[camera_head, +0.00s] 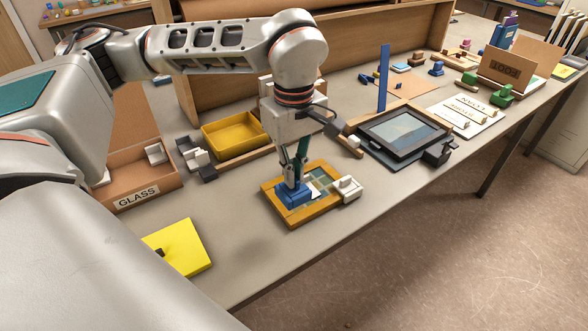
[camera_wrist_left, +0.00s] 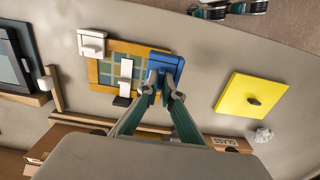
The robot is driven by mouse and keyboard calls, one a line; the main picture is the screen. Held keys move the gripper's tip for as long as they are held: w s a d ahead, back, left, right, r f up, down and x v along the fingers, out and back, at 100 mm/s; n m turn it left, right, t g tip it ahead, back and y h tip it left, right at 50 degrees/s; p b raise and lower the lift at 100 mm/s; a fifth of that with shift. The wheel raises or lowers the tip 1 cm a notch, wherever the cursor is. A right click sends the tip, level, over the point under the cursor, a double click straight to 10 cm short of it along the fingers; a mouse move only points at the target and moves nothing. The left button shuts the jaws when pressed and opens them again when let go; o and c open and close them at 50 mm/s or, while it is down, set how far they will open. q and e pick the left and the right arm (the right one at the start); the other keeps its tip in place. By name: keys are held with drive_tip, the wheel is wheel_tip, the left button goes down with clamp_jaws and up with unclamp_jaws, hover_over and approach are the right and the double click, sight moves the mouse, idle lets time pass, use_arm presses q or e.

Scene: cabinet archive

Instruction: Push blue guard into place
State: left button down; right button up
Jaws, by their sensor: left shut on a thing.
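The blue guard (camera_head: 293,194) sits at one corner of a yellow-brown wooden frame (camera_head: 291,221) with a green-grey grid inside. My left gripper (camera_head: 292,178) points down and is shut on the guard. The left wrist view shows the blue guard (camera_wrist_left: 166,63) at the frame's corner, with the fingertips (camera_wrist_left: 161,94) against it. I cannot tell whether it is fully seated. A white guard-like block (camera_head: 347,188) is at the frame's right side, and a white strip (camera_wrist_left: 126,75) lies over the grid. Teal and metal parts at the wrist view's top edge may be my right gripper (camera_wrist_left: 228,11).
A yellow plate with a dark knob (camera_head: 180,247) lies near the front left. A yellow tray (camera_head: 234,133), a GLASS box (camera_head: 137,180) and a dark-framed panel (camera_head: 402,134) stand around the frame. The table's front edge is close; bare tabletop lies between plate and frame.

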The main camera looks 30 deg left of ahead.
use_arm(q)
drive_tip(key=shift+f, duration=0.55)
wheel_tip(320, 180, down, 2)
drive_tip(key=shift+f+b, duration=0.1)
drive_tip(key=shift+b, duration=0.8)
drive_tip(key=shift+f+b, duration=0.7)
drive_tip(key=shift+f, duration=0.6)
drive_tip(key=shift+f+b, duration=0.3)
drive_tip(key=shift+f, duration=0.3)
drive_tip(key=shift+f+b, duration=0.4)
drive_tip(key=shift+f, duration=0.45)
